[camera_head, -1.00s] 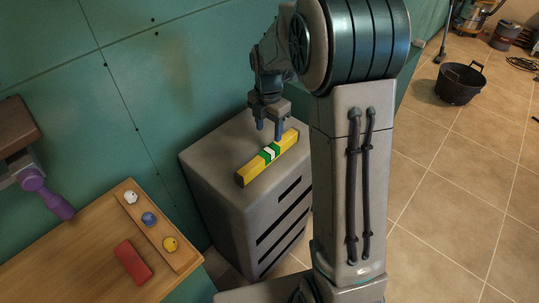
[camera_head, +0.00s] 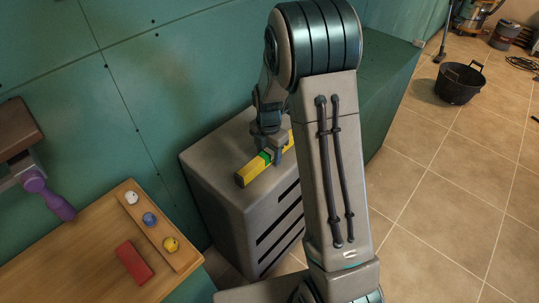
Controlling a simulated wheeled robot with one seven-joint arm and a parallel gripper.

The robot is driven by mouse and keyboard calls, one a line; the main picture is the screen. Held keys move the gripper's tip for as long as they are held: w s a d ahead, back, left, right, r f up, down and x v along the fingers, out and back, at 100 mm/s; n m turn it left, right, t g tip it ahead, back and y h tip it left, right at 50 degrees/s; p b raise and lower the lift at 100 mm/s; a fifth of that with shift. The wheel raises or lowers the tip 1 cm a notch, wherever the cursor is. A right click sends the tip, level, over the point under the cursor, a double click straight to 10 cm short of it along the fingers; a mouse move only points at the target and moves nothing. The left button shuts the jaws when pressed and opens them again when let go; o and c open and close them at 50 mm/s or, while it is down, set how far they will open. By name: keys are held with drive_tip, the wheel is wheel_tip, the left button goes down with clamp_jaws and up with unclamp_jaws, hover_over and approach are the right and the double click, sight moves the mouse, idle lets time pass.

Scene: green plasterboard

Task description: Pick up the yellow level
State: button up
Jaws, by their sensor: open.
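The yellow level (camera_head: 247,174) lies flat on top of a grey slotted cabinet (camera_head: 215,175). It has a green and white middle, now partly hidden by my gripper, and my arm covers part of its right end. My gripper (camera_head: 271,160) points down at the middle of the level, with its fingers open. One finger shows at the near right side of the level; the other is hard to make out. I cannot tell whether the fingers touch it.
A wooden bench (camera_head: 75,255) at lower left holds a red block (camera_head: 134,262) and a tray with white, blue and yellow round things. A purple-handled tool (camera_head: 50,197) is at the left. The green wall stands close behind the cabinet. A black bucket (camera_head: 460,83) stands on open tiled floor.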

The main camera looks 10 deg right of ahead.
clamp_jaws()
drive_tip(key=shift+r, duration=0.2)
